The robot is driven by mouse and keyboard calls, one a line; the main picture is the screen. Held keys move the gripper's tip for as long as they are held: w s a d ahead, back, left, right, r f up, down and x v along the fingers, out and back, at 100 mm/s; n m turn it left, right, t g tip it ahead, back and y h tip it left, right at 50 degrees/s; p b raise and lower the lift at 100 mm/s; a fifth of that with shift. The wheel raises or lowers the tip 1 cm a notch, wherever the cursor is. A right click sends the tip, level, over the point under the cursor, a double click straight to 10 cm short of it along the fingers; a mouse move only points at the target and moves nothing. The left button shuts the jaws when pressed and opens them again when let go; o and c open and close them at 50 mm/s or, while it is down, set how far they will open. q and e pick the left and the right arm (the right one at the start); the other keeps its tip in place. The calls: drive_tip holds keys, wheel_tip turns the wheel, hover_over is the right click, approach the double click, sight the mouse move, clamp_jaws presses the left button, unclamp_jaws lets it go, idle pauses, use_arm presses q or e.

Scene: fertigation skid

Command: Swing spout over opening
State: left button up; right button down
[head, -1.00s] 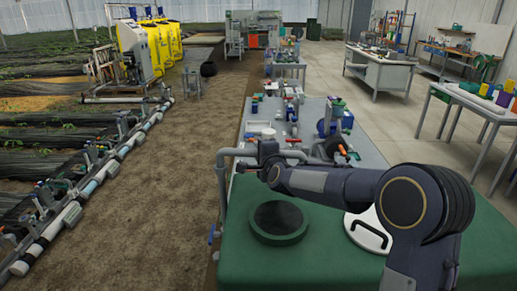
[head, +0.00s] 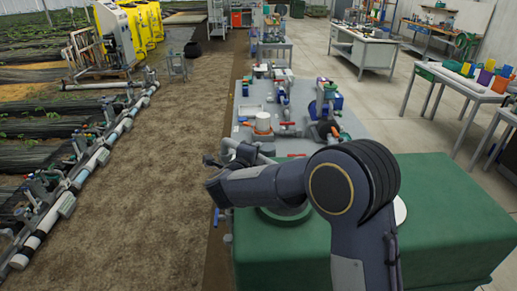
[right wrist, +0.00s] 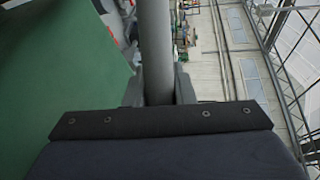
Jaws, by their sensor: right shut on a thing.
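The grey spout pipe (head: 232,143) shows in the head view at the left edge of the bench, above the green tank (head: 450,215). My right gripper (head: 211,162) is at the pipe's outer end, partly hidden by my own arm. In the right wrist view the grey pipe (right wrist: 156,45) runs between the two fingers of my right gripper (right wrist: 158,92), which is shut on it. The round opening is mostly hidden behind my arm; only part of its green rim (head: 283,218) shows. My left gripper is out of view.
A white lid (head: 400,211) lies on the tank, mostly hidden by my arm. Bare soil (head: 165,190) lies left of the tank.

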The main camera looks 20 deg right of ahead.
drive_tip(key=shift+s+a+f+m+g+h, duration=0.1)
drive_tip(key=shift+s+a+m+g+h, duration=0.1)
drive_tip(key=shift+a+m+g+h, duration=0.15)
idle(0.3)
drive_tip(key=c, duration=1.5)
unclamp_jaws()
drive_tip(key=shift+o, duration=1.3)
drive_tip(key=shift+s+a, duration=0.1)
